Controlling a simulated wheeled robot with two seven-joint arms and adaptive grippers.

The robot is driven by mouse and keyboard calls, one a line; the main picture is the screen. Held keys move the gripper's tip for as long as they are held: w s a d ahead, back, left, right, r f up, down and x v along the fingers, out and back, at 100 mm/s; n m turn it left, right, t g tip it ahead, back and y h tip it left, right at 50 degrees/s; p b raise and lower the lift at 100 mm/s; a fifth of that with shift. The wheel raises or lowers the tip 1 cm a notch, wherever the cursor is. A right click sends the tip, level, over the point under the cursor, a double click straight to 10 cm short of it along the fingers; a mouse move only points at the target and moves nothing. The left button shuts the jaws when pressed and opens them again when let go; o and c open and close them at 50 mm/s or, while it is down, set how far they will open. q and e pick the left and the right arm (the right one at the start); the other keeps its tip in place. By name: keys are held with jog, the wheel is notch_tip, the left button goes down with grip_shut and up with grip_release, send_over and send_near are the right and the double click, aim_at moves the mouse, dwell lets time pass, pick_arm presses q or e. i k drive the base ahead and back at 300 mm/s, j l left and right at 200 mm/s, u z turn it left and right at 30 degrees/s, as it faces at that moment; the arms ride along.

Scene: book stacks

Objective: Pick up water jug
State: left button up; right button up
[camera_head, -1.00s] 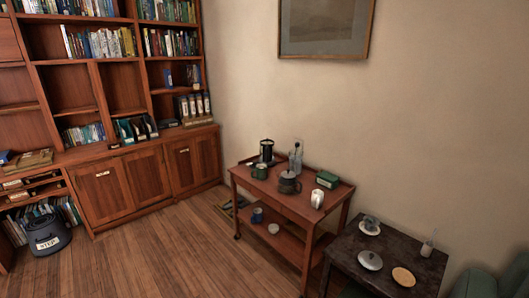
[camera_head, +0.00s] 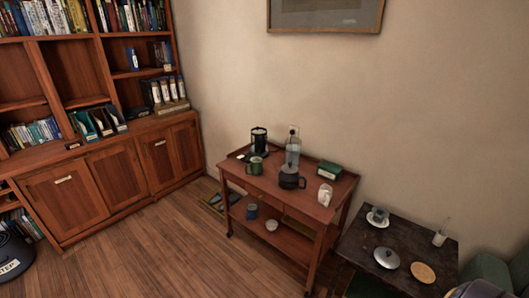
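A clear, tall vessel (camera_head: 293,151) that looks like the water jug stands upright at the back of the wooden cart's top (camera_head: 262,188). A dark teapot (camera_head: 290,179) stands just in front of it and covers its lower part. A smaller white jug-like vessel (camera_head: 325,194) stands near the cart's front right corner. Neither of my grippers is in view.
The cart also holds a black press pot (camera_head: 258,140), a green mug (camera_head: 256,166) and a green box (camera_head: 329,170). A dark side table (camera_head: 376,276) with dishes stands at right. Bookshelves (camera_head: 120,165) line the left. Wooden floor (camera_head: 150,255) is open in front.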

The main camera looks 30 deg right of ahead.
aim_at(292, 154)
jog(key=i+u, duration=0.35)
jog(key=i, duration=0.45)
jog(key=i+j+z, duration=0.15)
jog(key=i, duration=0.65)
jog(key=i+z, duration=0.35)
jog(key=i+j+z, duration=0.25)
jog(key=z, duration=0.15)
jog(key=i+j+z, duration=0.15)
jog(key=z, duration=0.3)
jog(key=i+j+z, duration=0.25)
jog(key=z, duration=0.15)
jog(key=i+j+z, duration=0.1)
jog(key=j+z, duration=0.2)
jog(key=z, duration=0.15)
jog(key=i+j+z, duration=0.1)
jog(key=j+z, duration=0.95)
jog(key=j, duration=0.2)
